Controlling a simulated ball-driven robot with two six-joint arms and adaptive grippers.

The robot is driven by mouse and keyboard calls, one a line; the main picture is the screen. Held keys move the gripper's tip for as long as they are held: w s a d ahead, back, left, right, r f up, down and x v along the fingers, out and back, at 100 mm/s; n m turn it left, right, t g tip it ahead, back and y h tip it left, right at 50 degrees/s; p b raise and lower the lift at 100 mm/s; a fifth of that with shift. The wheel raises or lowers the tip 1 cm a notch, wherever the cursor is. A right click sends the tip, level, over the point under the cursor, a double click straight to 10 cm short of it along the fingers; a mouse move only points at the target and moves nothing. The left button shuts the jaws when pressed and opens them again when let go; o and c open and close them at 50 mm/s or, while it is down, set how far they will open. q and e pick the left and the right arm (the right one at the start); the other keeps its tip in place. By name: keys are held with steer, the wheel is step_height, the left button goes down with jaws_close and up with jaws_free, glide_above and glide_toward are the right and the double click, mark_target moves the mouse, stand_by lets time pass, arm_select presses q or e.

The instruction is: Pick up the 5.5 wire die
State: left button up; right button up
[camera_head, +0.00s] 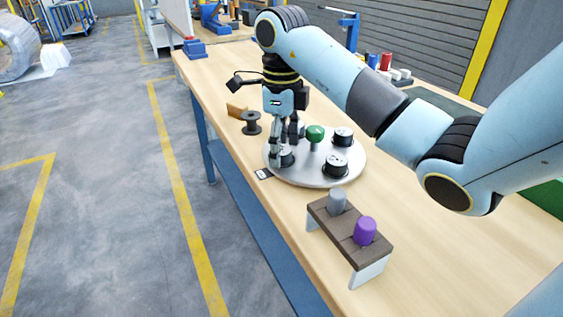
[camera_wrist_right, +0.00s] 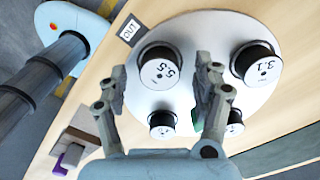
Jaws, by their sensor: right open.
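The 5.5 wire die (camera_wrist_right: 158,72) is a black spool-like cylinder with a white top marked 5.5. It sits on the round silver turntable (camera_wrist_right: 205,27), close to its edge. In the head view the die (camera_head: 287,160) is partly hidden by my right gripper (camera_head: 285,150). My right gripper points down and is open over it. In the right wrist view the die shows between the spread fingers of the gripper (camera_wrist_right: 162,67); whether they touch it I cannot tell. My left gripper is not in view.
A die marked 3.1 (camera_wrist_right: 258,63) and other dies (camera_head: 335,165) stand on the turntable around a green knob (camera_head: 315,133). An OUT card (camera_wrist_right: 129,30) lies beside it. A brown stand (camera_head: 330,222) holds grey and purple cylinders. A dark spool (camera_head: 251,123) stands behind left.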

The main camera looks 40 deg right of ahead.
steer(key=shift+f, duration=0.3)
steer(key=shift+r, duration=0.1)
steer(key=c, duration=1.4)
steer(key=shift+r, duration=0.1)
